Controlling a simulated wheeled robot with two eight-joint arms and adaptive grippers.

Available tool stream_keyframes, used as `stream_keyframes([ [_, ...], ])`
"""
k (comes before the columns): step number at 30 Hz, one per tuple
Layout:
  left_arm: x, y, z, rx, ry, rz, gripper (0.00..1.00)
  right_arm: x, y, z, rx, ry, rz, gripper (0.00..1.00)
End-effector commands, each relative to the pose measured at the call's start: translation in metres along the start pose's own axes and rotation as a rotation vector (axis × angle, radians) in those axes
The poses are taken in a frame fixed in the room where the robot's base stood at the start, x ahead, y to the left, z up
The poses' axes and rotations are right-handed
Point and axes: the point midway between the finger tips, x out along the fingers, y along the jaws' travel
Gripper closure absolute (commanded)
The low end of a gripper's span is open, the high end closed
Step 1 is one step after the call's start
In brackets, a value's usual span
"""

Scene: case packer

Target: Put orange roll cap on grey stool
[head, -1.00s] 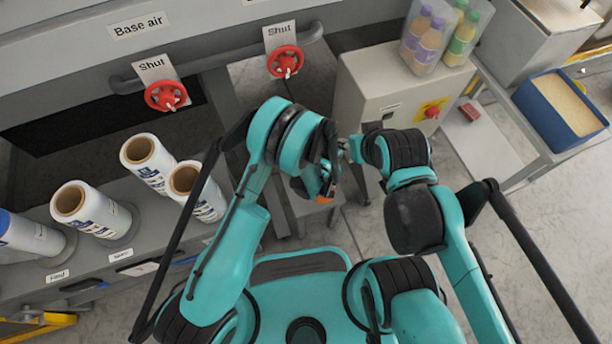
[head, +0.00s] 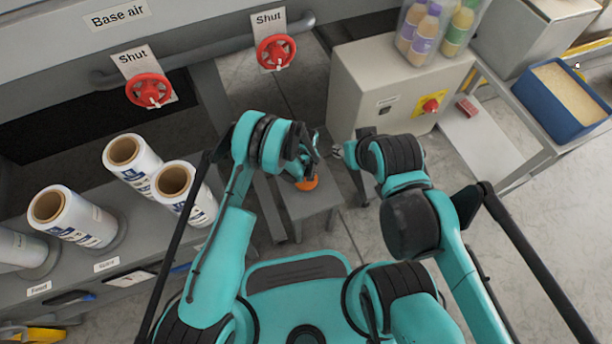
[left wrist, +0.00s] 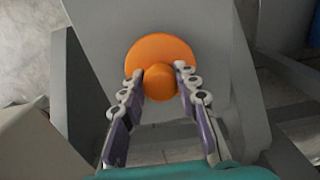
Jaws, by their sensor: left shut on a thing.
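The orange roll cap (head: 308,184) is a round disc with a raised knob; in the left wrist view the cap (left wrist: 160,58) lies in front of the fingers. My left gripper (head: 306,172) is shut on its knob, with one fingertip on each side in the left wrist view (left wrist: 158,78). The grey stool (head: 312,206) is under the cap, and its flat top (left wrist: 100,30) fills the area behind the disc. I cannot tell whether the disc touches the top. My right gripper (head: 338,150) is to the right, away from the cap, small and partly hidden by its arm.
A grey control box (head: 385,85) with a red knob stands behind the stool, holding bottles. Several white film rolls (head: 130,160) stand on the left shelf. Two red valves (head: 150,90) sit on the machine. A blue crate (head: 560,100) is at the far right. Floor shows right of the stool.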

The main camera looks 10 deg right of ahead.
Motion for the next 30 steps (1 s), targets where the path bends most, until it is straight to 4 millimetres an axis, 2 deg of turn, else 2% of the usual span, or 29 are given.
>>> stream_keyframes([
  [8, 0.000, 0.000, 0.000, 0.000, 0.000, 0.000, 1.00, -0.002, 0.000, -0.001, 0.000, 0.000, 0.000, 0.60],
  [9, 0.001, 0.000, 0.000, 0.000, 0.000, 0.000, 0.67, -0.002, 0.000, -0.001, 0.000, 0.000, 0.000, 0.60],
  [11, 0.001, 0.000, 0.000, 0.000, 0.000, 0.000, 0.51, -0.001, 0.000, -0.001, 0.000, 0.000, 0.000, 0.60],
  [12, 0.001, 0.000, 0.000, 0.000, 0.000, 0.000, 0.49, -0.001, 0.000, -0.001, 0.000, 0.000, 0.000, 0.60],
  [20, 0.000, 0.000, 0.000, 0.000, 0.000, 0.000, 0.49, -0.001, 0.000, -0.001, 0.000, 0.000, 0.000, 0.60],
  [23, -0.005, 0.000, 0.000, 0.000, 0.000, 0.000, 0.49, -0.002, 0.000, -0.002, 0.000, 0.000, 0.000, 0.60],
  [26, -0.021, 0.000, 0.000, 0.000, 0.000, 0.000, 0.49, -0.008, 0.000, -0.006, 0.000, 0.000, 0.000, 0.60],
  [30, -0.053, 0.000, 0.000, 0.000, 0.000, 0.000, 0.49, -0.018, 0.000, -0.013, 0.000, 0.000, 0.000, 0.60],
])
